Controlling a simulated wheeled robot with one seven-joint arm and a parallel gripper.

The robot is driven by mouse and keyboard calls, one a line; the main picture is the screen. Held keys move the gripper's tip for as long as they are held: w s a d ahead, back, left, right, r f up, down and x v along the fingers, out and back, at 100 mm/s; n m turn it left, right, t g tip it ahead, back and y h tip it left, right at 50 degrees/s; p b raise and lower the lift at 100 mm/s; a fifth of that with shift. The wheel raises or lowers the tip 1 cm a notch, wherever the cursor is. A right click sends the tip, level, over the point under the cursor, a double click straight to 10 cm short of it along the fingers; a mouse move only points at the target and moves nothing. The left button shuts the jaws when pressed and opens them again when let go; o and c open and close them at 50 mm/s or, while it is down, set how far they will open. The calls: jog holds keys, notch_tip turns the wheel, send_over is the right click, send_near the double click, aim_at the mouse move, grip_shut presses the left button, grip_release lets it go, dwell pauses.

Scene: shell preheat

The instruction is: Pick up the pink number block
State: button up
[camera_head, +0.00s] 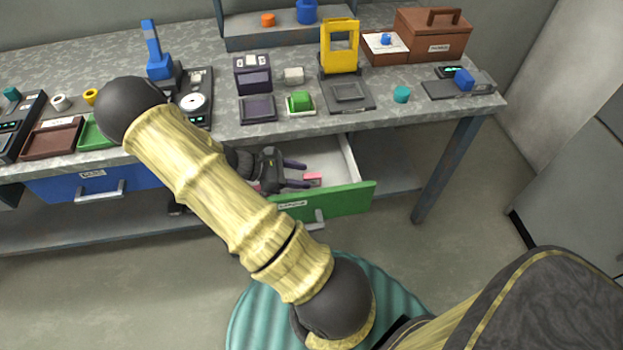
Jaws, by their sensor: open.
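The pink block (313,178) lies inside the open green drawer (343,200) under the workbench. Only part of it shows, and I cannot make out a number on it. My gripper (297,174) is down in the drawer, its two dark fingers apart and pointing right. The fingertips are close to the pink block. I cannot tell whether they touch it or stand around it. My arm crosses in front and hides the left part of the drawer.
The drawer's walls close in around my gripper. A shut blue drawer (62,188) is to the left. The workbench top (225,122) above carries trays and devices, including a yellow frame (326,50). A table leg (446,170) stands to the right.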

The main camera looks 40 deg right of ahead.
aim_at(309, 176)
jog(key=x, duration=0.4)
jog(key=shift+s+d+b, duration=0.1)
jog(key=shift+d+b, duration=0.1)
jog(key=shift+b, duration=0.1)
jog(key=shift+a, duration=0.1)
jog(key=shift+r, duration=0.1)
grip_shut()
